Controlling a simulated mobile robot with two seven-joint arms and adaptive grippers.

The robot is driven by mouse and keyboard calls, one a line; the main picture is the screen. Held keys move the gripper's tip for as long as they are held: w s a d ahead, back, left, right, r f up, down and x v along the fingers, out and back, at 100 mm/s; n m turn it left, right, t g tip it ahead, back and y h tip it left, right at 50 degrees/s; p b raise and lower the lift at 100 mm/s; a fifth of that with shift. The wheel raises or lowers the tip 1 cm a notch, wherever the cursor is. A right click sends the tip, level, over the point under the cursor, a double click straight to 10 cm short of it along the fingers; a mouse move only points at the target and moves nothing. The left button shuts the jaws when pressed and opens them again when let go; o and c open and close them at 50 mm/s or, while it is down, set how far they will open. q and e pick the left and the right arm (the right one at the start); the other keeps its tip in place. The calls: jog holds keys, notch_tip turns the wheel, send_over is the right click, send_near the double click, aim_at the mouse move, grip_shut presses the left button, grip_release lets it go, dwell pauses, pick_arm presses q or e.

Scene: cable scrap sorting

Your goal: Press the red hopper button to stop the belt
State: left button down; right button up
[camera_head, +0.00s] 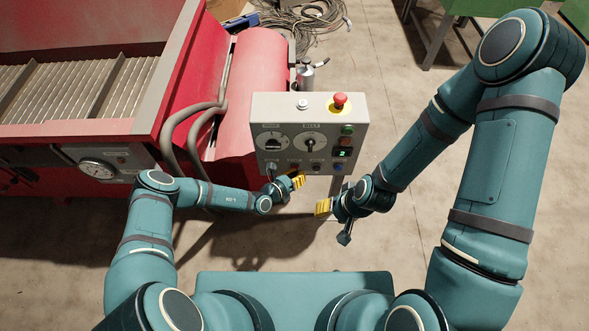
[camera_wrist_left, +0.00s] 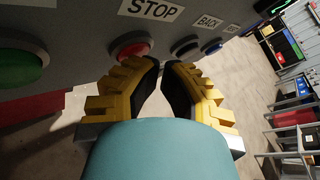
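A grey control box (camera_head: 262,108) stands ahead of me with its face towards me. In the left wrist view, a red button (camera_wrist_left: 131,45) sits under a STOP label, just beyond my left fingertips. I cannot tell if they touch it. My left gripper (camera_wrist_left: 160,66) has yellow-padded fingers drawn together at the tips, with nothing between them. In the head view this gripper (camera_head: 298,180) is at the box's lower edge, by the bottom row of buttons.
A red mushroom button (camera_head: 340,99) tops the box. Green (camera_head: 348,130) and red (camera_head: 345,141) buttons are on its right side. A green button (camera_wrist_left: 20,66) is left of STOP; a dark one (camera_wrist_left: 184,45) is right. A red machine (camera_head: 245,95) stands close left.

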pick_arm(q)
jog(key=shift+s+p, duration=0.75)
jog(key=shift+s, duration=0.1)
jog(key=shift+s, duration=0.15)
jog(key=s+p, duration=0.3)
jog(key=s, duration=0.1)
jog(key=shift+s, duration=0.4)
dwell(0.6)
